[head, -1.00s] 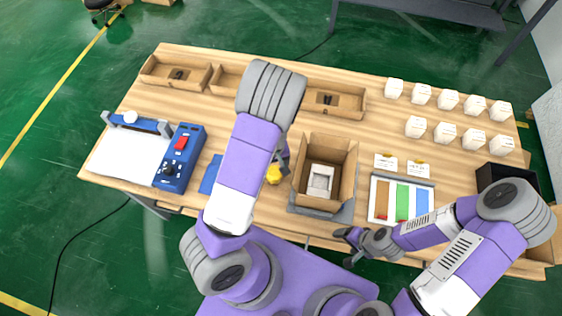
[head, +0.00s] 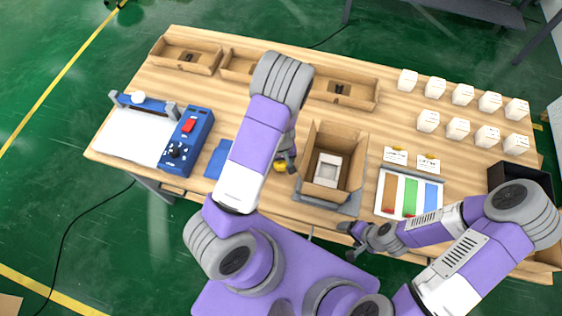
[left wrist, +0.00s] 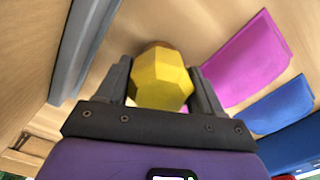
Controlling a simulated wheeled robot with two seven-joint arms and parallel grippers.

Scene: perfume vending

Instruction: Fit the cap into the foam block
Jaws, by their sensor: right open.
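The yellow faceted cap (left wrist: 161,80) sits between the two fingers of my left gripper (left wrist: 163,85) in the left wrist view. The fingers flank it closely; I cannot tell whether they press on it. In the head view the cap (head: 281,166) shows low beneath my left gripper (head: 287,158), left of the open cardboard box, partly hidden. The white foam block (head: 327,168) is inside that box (head: 350,155), with a recess in its top. My right gripper (head: 347,238) is open and empty near the table's front edge, right of the box.
The box stands on a grey base (head: 312,204). A blue control unit (head: 187,140) is at left; a colour-striped panel (head: 409,196) is at right. Several white cartons (head: 458,128) stand at the back right, cardboard trays (head: 187,56) along the back. A pink sheet (left wrist: 248,62) lies beside the cap.

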